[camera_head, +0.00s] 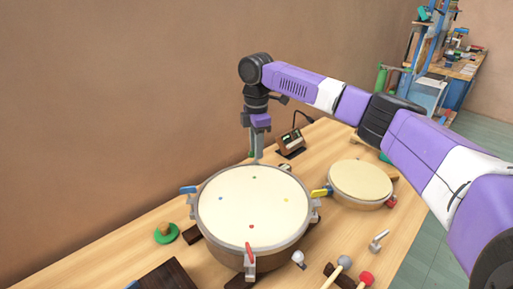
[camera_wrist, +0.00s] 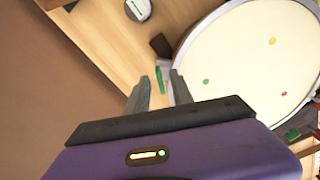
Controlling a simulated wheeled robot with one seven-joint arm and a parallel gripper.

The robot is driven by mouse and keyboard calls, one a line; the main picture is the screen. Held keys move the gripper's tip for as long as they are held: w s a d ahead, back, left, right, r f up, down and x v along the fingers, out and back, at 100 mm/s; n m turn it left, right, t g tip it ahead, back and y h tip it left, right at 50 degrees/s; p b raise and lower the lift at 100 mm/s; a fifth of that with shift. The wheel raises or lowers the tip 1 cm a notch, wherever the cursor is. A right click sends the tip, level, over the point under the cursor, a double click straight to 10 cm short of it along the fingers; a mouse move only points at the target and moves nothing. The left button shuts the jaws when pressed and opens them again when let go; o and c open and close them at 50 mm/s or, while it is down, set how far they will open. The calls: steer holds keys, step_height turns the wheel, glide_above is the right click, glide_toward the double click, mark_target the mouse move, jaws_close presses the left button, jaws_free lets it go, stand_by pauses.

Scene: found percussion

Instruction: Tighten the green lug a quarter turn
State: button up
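The large drum (camera_head: 232,212) has a cream head with coloured dots and lugs at its rim; it also shows in the wrist view (camera_wrist: 240,60). The green lug (camera_wrist: 159,80) is a thin green handle beside the rim, near the green dot (camera_wrist: 206,81). In the head view only a green sliver (camera_head: 251,153) shows behind my gripper (camera_head: 258,157), which points down at the drum's far edge. In the wrist view my gripper (camera_wrist: 161,76) has its two fingers apart, one on each side of the green handle. I cannot tell whether they touch it.
A blue lug (camera_head: 188,189), a red lug (camera_head: 249,250) and a yellow lug (camera_head: 321,192) stand around the rim. A smaller drum (camera_head: 360,182) is to the right. A black device (camera_head: 290,142) sits behind. Mallets (camera_head: 344,263) and a green disc (camera_head: 166,233) lie in front and left.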

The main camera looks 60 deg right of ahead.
steer(key=shift+c, duration=0.5)
jaws_close()
steer(key=shift+p, duration=0.35)
steer(key=m+p, duration=0.2)
steer(key=p, duration=0.1)
steer(key=m+p, duration=0.1)
steer(key=p, duration=0.1)
steer(key=shift+a+r+m, duration=0.2)
steer(key=shift+r+m, duration=0.05)
steer(key=shift+m, duration=0.05)
steer(key=m+p, duration=0.4)
steer(key=p, duration=0.1)
steer(key=m+p, duration=1)
steer(key=shift+s+a+f, duration=0.1)
steer(key=shift+f, duration=0.2)
